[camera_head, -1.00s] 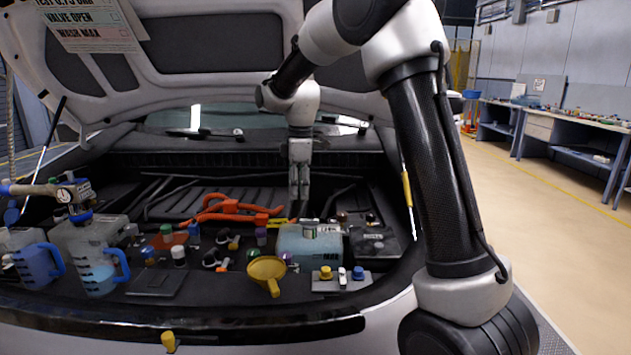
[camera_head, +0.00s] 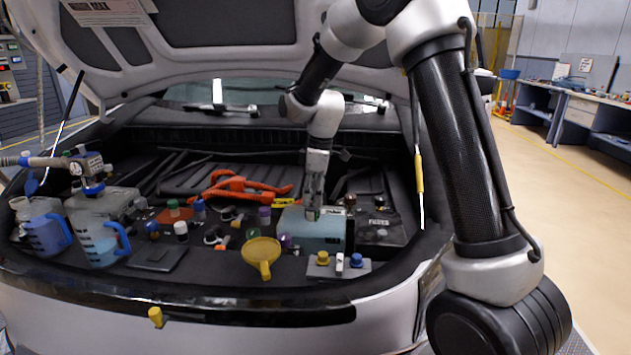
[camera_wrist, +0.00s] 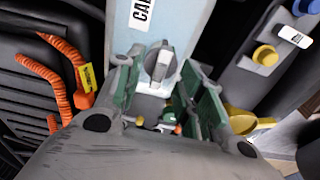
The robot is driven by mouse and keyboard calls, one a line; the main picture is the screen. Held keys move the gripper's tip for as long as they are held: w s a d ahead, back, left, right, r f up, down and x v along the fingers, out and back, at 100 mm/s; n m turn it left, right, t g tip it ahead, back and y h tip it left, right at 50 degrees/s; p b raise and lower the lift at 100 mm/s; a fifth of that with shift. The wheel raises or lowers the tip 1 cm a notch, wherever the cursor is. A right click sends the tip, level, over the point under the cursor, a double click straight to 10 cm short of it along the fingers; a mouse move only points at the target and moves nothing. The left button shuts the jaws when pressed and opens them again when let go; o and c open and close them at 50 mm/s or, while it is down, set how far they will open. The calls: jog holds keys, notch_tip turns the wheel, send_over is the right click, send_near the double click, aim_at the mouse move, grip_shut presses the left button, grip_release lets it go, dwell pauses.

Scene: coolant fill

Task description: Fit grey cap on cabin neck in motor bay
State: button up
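A pale blue tank (camera_head: 322,239) with a partly readable label stands in the motor bay. In the wrist view, a round grey cap (camera_wrist: 160,62) with a raised bar lies on top of this tank (camera_wrist: 152,18). The neck beneath it is hidden, so I cannot tell how firmly it is seated. My gripper (camera_head: 313,213) points down at the tank's top. In the wrist view my gripper (camera_wrist: 163,72) has its green-padded fingers apart, one on each side of the cap. I see no clear contact with the cap.
A yellow funnel (camera_head: 262,254) and a block with yellow and blue caps (camera_head: 338,266) stand in front. Orange cables (camera_head: 238,188) lie behind left. Several small caps and blue jugs (camera_head: 98,245) are farther left. The raised hood (camera_head: 190,45) hangs above.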

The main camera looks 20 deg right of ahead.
jog(key=shift+a+f, duration=0.1)
jog(key=shift+f, duration=0.55)
grip_shut()
jog(key=c, duration=0.8)
grip_release()
jog(key=shift+s+f, duration=0.1)
jog(key=shift+f, duration=0.05)
grip_shut()
jog(key=m, duration=0.3)
jog(key=shift+s+f, duration=0.1)
